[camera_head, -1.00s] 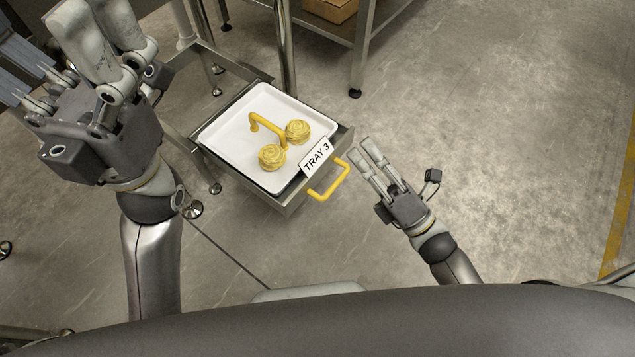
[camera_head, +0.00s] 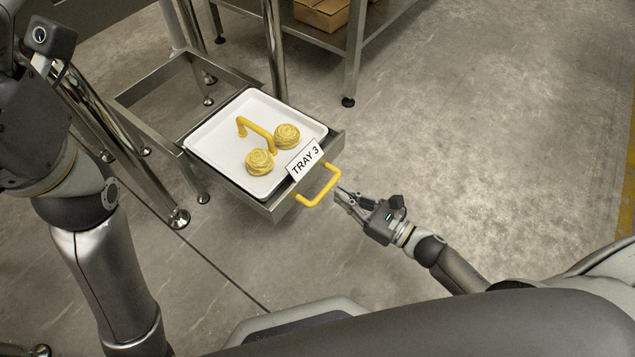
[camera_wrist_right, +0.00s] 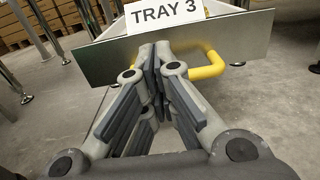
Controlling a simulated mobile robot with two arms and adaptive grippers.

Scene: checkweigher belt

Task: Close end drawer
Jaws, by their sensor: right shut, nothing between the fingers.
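The end drawer (camera_head: 270,208) stands pulled out from its metal frame, with a "TRAY 3" label (camera_head: 305,160) on its front. It also shows in the wrist view as a flat metal front (camera_wrist_right: 100,62). A yellow pull handle (camera_head: 328,193) sticks out from the front; in the wrist view it (camera_wrist_right: 212,66) is partly hidden behind my fingers. My right gripper (camera_head: 340,193) is shut and empty, its fingertips (camera_wrist_right: 157,62) close to the handle and drawer front; I cannot tell whether they touch.
A white tray (camera_head: 210,143) in the drawer holds two round yellow coiled pieces (camera_head: 260,162) and a yellow arched handle (camera_head: 255,130). Metal legs (camera_head: 275,50) stand behind and left. A bench with a cardboard box (camera_head: 322,14) is at the back. Floor to the right is clear.

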